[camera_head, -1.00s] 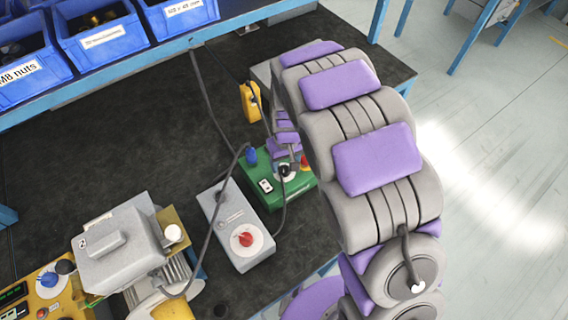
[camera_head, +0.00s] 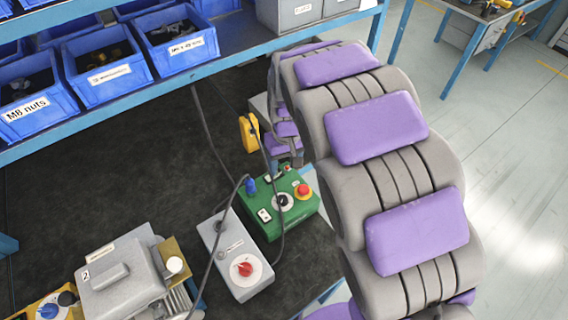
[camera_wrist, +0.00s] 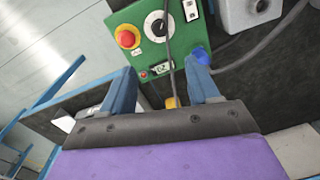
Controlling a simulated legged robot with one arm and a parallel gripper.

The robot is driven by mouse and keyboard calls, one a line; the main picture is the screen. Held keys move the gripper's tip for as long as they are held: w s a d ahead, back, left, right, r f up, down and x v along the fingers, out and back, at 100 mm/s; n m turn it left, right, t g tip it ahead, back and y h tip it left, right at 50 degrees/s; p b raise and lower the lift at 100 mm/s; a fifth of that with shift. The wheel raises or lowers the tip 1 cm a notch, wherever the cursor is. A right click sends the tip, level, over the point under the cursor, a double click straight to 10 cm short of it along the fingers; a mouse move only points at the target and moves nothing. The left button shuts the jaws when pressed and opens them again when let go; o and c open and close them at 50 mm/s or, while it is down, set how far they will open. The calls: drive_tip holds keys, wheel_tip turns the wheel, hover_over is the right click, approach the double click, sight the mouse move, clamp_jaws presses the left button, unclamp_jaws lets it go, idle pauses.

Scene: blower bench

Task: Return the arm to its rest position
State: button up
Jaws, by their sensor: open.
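My gripper (camera_wrist: 163,78) is open in the wrist view, its two blue-grey fingers apart with nothing held between them. Beyond the fingertips is the green control box (camera_wrist: 178,45), with a red button, a black knob and a white switch. In the head view the green box (camera_head: 271,225) stands on the dark bench mat, its top mostly in sight. My purple and grey arm arches along the right of that view. Its wrist end is above and behind the green box; the fingers are hard to make out there.
A grey box with a red knob (camera_head: 238,268) and a grey motor unit (camera_head: 122,272) stand left of the green box. Cables run over them. A yellow pendant (camera_head: 249,133) is close beside my wrist. A shelf with blue bins (camera_head: 104,72) spans the back. Open floor lies right.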

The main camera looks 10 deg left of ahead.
drive_tip(key=shift+d, duration=0.1)
idle(0.3)
drive_tip(key=s+d+r+m, duration=0.2)
drive_tip(key=s+d+r, duration=0.25)
drive_tip(key=d, duration=0.35)
drive_tip(key=s+d+r+m, duration=0.2)
drive_tip(key=s+d+r, duration=0.25)
drive_tip(key=d, duration=0.45)
drive_tip(key=s+d+m, duration=0.1)
drive_tip(key=s+d, duration=0.2)
drive_tip(key=s, duration=0.3)
drive_tip(key=s+d+m+g, duration=0.1)
drive_tip(key=s+d, duration=0.2)
drive_tip(key=s, duration=0.3)
drive_tip(key=s+d+m, duration=0.1)
drive_tip(key=s+d, duration=0.2)
drive_tip(key=s, duration=0.3)
drive_tip(key=shift+s+r+m, duration=0.2)
drive_tip(key=shift+r+m, duration=0.1)
drive_tip(key=shift+c, duration=0.3)
